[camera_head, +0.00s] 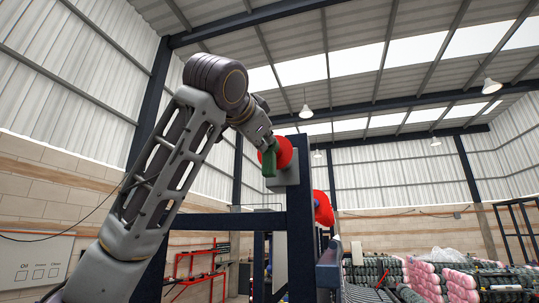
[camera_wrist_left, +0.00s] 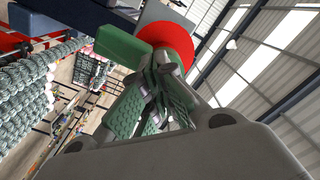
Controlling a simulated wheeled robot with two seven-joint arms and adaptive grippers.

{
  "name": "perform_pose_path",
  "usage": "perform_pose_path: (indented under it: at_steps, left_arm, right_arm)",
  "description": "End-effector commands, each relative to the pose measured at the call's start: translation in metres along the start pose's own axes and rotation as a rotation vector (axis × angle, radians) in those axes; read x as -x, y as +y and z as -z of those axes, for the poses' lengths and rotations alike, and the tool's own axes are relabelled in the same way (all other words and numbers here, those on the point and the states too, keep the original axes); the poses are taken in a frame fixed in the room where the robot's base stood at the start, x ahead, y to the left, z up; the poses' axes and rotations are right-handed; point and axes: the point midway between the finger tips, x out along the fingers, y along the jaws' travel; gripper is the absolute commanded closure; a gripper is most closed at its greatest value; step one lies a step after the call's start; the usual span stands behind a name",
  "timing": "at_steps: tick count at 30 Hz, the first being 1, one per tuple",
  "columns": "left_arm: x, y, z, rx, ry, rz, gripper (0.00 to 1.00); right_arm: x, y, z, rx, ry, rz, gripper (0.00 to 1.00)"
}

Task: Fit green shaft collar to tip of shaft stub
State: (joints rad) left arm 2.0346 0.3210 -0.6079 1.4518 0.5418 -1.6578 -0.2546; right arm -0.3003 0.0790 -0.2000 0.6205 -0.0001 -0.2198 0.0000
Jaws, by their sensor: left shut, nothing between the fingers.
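A green piece (camera_head: 269,163), which I take to be the shaft collar, sits in front of a red disc (camera_head: 284,150) on a grey block high on a dark blue post. In the left wrist view the green piece (camera_wrist_left: 118,44) has a rounded part against the red disc (camera_wrist_left: 182,42) and a bar reaching left. My left gripper (camera_head: 263,138) is at the disc's face; in its wrist view the gripper (camera_wrist_left: 162,68) is shut and empty, its fingertips close to the green piece. I cannot tell whether they touch. The shaft stub is hidden. My right gripper is not in view.
The dark blue post (camera_head: 300,240) stands just beyond my left arm. A second red round part (camera_head: 323,208) is lower on its right side. A red frame (camera_head: 200,270) stands behind at lower left. Stacked pink and green rolls (camera_head: 440,275) fill the lower right. Open air surrounds the upper arm.

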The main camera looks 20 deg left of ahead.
Motion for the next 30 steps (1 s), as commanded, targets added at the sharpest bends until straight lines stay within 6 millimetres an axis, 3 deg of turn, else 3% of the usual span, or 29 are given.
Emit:
perform_pose_path:
  at_steps: [18,30]
  left_arm:
    - [-0.007,0.000,-0.001,0.001,-0.001,0.000,1.00]
    - [0.014,0.001,-0.001,0.001,0.000,0.000,1.00]
  right_arm:
    - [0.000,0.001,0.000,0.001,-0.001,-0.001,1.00]
    - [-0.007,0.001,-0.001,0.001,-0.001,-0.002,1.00]
